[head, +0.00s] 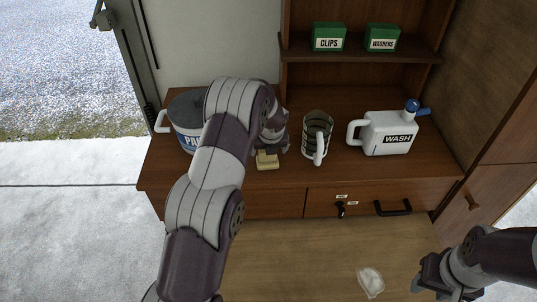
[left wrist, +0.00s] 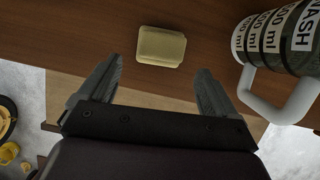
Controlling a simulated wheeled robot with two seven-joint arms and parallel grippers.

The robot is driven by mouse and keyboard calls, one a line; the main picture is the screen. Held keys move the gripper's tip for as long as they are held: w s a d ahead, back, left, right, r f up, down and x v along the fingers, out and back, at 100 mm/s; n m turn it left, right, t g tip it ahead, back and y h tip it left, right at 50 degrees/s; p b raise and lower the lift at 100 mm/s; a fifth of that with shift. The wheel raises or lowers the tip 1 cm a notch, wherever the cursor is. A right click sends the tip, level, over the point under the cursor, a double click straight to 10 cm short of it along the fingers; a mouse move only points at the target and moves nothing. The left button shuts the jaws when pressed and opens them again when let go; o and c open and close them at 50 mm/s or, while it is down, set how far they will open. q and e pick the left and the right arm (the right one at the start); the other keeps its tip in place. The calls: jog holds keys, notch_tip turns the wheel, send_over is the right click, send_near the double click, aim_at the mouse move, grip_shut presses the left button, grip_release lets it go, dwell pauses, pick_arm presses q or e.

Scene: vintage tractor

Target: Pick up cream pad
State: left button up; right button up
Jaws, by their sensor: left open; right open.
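The cream pad (head: 267,161) is a small pale block on the brown wooden worktop, between the paint bucket and the measuring jug. It also shows in the left wrist view (left wrist: 161,46), lying flat near the worktop's front edge, ahead of the fingertips and roughly between their lines. My left gripper (left wrist: 157,82) is open and empty, with the pad beyond its fingers and not touching them. In the head view my left arm hides most of that gripper. My right gripper (head: 446,281) is at the lower right, far from the pad; it is open.
The measuring jug (head: 317,137) stands close right of the pad, its white handle towards me. A paint bucket (head: 187,121) stands left, partly behind my arm. A white wash can (head: 388,133) stands further right. Green boxes (head: 328,37) sit on the shelf above. A crumpled clear bag (head: 370,281) lies below.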

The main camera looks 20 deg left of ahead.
aim_at(267, 157)
pick_arm(q)
jog(key=shift+w+a+f+p, duration=0.2)
jog(key=shift+w+a+f, duration=0.1)
jog(key=shift+w+f, duration=0.2)
jog(key=shift+w+a+f+p, duration=0.15)
jog(key=shift+w+a+f, duration=0.15)
jog(key=shift+f, duration=0.25)
jog(key=f+p, duration=0.1)
jog(key=p, duration=0.1)
jog(key=shift+w+f+p, duration=0.1)
jog(key=shift+w+p, duration=0.2)
jog(key=shift+w, duration=0.05)
jog(key=shift+p+x, duration=0.3)
jog(key=shift+x, duration=0.75)
jog(key=shift+w+a+f, duration=0.15)
jog(key=shift+f, duration=0.35)
jog(key=shift+c, duration=0.6)
jog(key=c, duration=0.5)
jog(key=shift+c, duration=1.1)
jog(key=shift+r, duration=0.15)
pick_arm(e)
notch_tip(267, 157, up, 4)
jog(key=shift+r, duration=0.15)
